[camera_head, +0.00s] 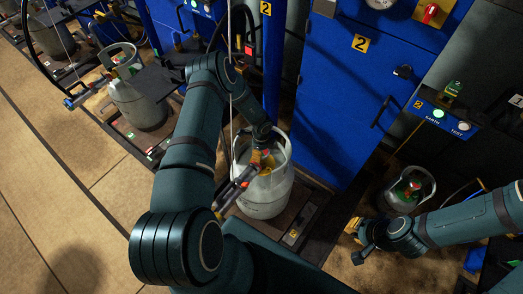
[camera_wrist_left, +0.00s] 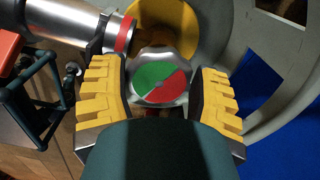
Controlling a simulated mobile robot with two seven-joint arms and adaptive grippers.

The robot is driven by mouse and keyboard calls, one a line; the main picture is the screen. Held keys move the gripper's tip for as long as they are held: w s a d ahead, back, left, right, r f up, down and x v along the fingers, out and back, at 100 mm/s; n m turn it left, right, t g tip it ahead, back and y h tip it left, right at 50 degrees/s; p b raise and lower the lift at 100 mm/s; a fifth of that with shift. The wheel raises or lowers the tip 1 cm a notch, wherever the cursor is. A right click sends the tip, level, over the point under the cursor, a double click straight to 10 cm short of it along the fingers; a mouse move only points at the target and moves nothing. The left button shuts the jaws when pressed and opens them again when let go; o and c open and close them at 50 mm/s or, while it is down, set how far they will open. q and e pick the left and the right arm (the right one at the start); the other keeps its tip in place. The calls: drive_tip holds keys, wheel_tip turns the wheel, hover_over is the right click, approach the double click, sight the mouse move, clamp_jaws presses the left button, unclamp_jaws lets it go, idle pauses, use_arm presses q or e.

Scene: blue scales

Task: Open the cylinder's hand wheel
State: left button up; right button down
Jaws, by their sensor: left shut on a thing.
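The grey-white gas cylinder (camera_head: 268,195) stands upright on a low dark platform in the middle of the head view. Its hand wheel, with a green and red face (camera_wrist_left: 160,80), shows in the left wrist view. My left gripper (camera_wrist_left: 164,95) has its yellow-padded fingers on either side of the hand wheel and is shut on it. In the head view my left arm reaches over the cylinder's top and partly hides the wheel. My right gripper (camera_head: 357,243) is at the lower right, its fingers apart and empty, away from the cylinder.
A connector with a red band (camera_wrist_left: 122,35) sits close to the wheel. The cylinder's collar (camera_wrist_left: 240,45) curves around the right side. A blue cabinet (camera_head: 345,100) stands behind. Other cylinders stand at the left (camera_head: 140,100) and right (camera_head: 408,190). The left floor is clear.

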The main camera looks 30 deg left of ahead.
use_arm(q)
drive_tip(key=shift+n, duration=1.1)
drive_tip(key=o, duration=1.2)
drive_tip(key=shift+o, duration=0.2)
drive_tip(key=shift+r, duration=0.1)
wheel_tip(320, 180, up, 12)
